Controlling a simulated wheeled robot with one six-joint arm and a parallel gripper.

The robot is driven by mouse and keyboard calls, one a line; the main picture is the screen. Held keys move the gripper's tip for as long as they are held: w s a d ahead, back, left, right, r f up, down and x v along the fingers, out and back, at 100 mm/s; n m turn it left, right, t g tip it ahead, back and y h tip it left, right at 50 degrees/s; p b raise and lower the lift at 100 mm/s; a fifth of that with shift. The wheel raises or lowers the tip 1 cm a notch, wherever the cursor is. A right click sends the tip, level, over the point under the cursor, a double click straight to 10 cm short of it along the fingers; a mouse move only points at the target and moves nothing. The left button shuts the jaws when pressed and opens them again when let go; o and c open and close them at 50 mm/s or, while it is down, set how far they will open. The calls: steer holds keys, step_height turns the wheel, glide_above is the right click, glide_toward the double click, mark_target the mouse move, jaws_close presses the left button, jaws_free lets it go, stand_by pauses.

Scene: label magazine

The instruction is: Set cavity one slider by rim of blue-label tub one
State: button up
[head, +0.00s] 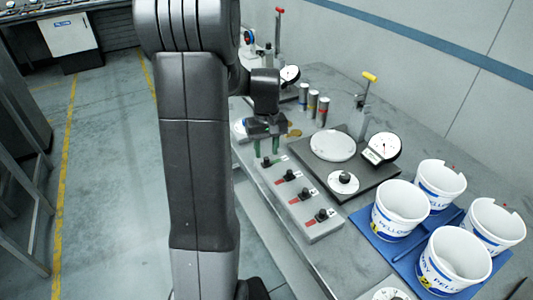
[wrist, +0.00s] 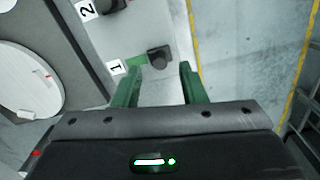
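A grey panel (head: 313,231) carries several black slider knobs in a row. The cavity one slider (wrist: 160,59) is a black knob beside the label 1 (wrist: 115,67), with green track showing between them; in the head view its knob (head: 266,162) is at the far end. The other sliders show red track. My gripper (head: 267,152) is open and empty over slider one; in the wrist view its green fingers (wrist: 159,75) flank the knob, contact unclear. White tubs with blue lettering stand at right; the left one (head: 388,196) has a partly visible yellow mark, number unreadable.
A blue tray (head: 371,224) holds the tubs; the near one (head: 455,245) shows a yellow 2. A dark plate with a white disc (head: 333,145), a dial gauge (head: 382,148) and several small cylinders (head: 313,103) stand behind the panel. Open floor lies left.

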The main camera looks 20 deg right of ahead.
steer(key=shift+f, duration=1.35)
jaws_close()
steer(key=shift+w+d, duration=0.15)
steer(key=shift+d, duration=1.75)
steer(key=shift+r, duration=0.1)
jaws_free()
steer(key=shift+d, duration=0.1)
